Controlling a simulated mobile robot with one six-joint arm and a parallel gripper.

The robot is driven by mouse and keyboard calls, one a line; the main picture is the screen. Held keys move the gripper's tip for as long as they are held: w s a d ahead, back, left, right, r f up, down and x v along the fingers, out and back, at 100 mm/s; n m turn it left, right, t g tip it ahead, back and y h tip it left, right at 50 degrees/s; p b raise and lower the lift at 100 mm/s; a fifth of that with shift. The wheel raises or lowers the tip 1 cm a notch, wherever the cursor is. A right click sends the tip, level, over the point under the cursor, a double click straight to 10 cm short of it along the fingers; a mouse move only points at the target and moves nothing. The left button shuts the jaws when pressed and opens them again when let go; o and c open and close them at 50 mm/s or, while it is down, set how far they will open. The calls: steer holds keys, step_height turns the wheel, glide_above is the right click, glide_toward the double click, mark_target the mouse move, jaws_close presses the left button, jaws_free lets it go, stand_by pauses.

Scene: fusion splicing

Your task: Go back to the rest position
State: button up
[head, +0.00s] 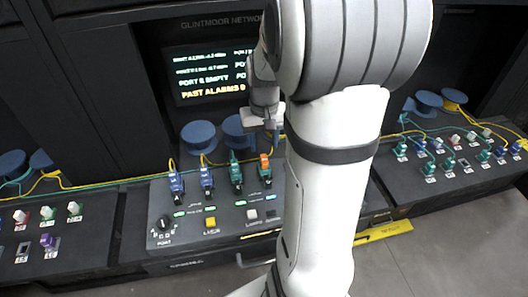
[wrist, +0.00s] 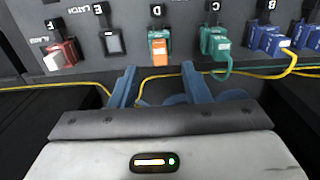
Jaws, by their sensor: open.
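My gripper (wrist: 160,74) is open in the wrist view, its two blue fingers apart with nothing between them. It points at the console's port row. In the head view my gripper (head: 264,119) hangs in front of the panel below the screen, partly hidden by my white arm. The orange-fronted plug (wrist: 159,48) at D is nearest the fingers, apart from them. A green plug (wrist: 215,44) sits at C and a blue plug (wrist: 268,40) at B. The socket at E (wrist: 113,42) is empty. A red-and-white plug (wrist: 60,56) sits at F.
The console (head: 190,228) has a black knob, a yellow button and green lights. The screen (head: 212,75) shows port and alarm lines. Yellow fibre (wrist: 90,84) runs close around the fingers. Blue spools (head: 198,134) stand behind the plugs. Side panels (head: 450,165) hold more plugs.

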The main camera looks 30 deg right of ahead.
steer(key=shift+r, duration=0.55)
steer(key=shift+a, duration=0.1)
steer(key=s+a+r+n+t, duration=0.1)
steer(key=s+a+r, duration=0.2)
steer(key=s+a, duration=0.3)
steer(key=s+a+r+n+t, duration=0.2)
steer(key=s+a+r, duration=0.1)
steer(key=s+a, duration=0.3)
steer(key=shift+s+a+r, duration=0.25)
steer(key=shift+s+r, duration=0.1)
steer(key=shift+r, duration=0.05)
